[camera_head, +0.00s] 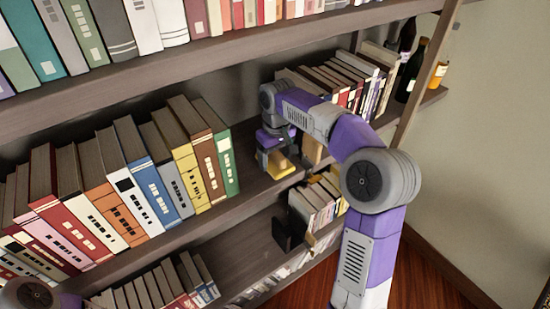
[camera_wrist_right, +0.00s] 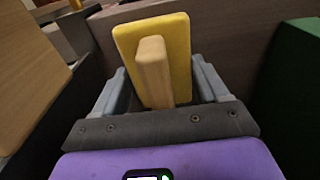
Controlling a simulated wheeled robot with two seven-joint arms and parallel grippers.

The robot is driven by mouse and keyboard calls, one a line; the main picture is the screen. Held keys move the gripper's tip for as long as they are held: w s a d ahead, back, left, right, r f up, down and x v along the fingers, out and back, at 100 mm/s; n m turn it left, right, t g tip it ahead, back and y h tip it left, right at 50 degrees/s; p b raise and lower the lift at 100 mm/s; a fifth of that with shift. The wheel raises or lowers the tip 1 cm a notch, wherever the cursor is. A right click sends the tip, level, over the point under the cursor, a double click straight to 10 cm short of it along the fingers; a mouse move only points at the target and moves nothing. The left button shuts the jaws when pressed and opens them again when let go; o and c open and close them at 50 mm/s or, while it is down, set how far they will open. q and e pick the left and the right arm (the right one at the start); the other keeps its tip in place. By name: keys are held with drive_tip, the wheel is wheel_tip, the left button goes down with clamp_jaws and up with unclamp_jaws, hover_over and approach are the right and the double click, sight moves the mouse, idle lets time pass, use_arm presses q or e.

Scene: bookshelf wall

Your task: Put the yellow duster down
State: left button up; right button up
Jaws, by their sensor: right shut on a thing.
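The yellow duster (camera_wrist_right: 181,58) has a flat yellow pad and a light wooden handle (camera_wrist_right: 153,72). In the right wrist view my right gripper (camera_wrist_right: 160,80) has its grey fingers on both sides of the duster and is shut on it. In the head view the duster (camera_head: 281,166) shows under my right gripper (camera_head: 272,150), at the middle shelf near its front edge. I cannot tell whether the pad touches the shelf. My left gripper is not in view; only a bit of my left arm shows at the bottom left.
The middle shelf (camera_head: 250,176) has a row of books (camera_head: 140,180) on the left, ending in a green book (camera_head: 225,163). More books (camera_head: 345,80) and bottles (camera_head: 411,72) stand to the right. A wooden block (camera_head: 312,149) is beside the gripper. A lower shelf holds books.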

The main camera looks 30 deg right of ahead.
drive_tip(key=shift+f, duration=0.1)
drive_tip(key=o, duration=1.4)
wheel_tip(320, 180, up, 8)
drive_tip(key=shift+s+f+p, duration=0.1)
drive_tip(key=shift+s+p, duration=0.05)
drive_tip(key=shift+p, duration=1)
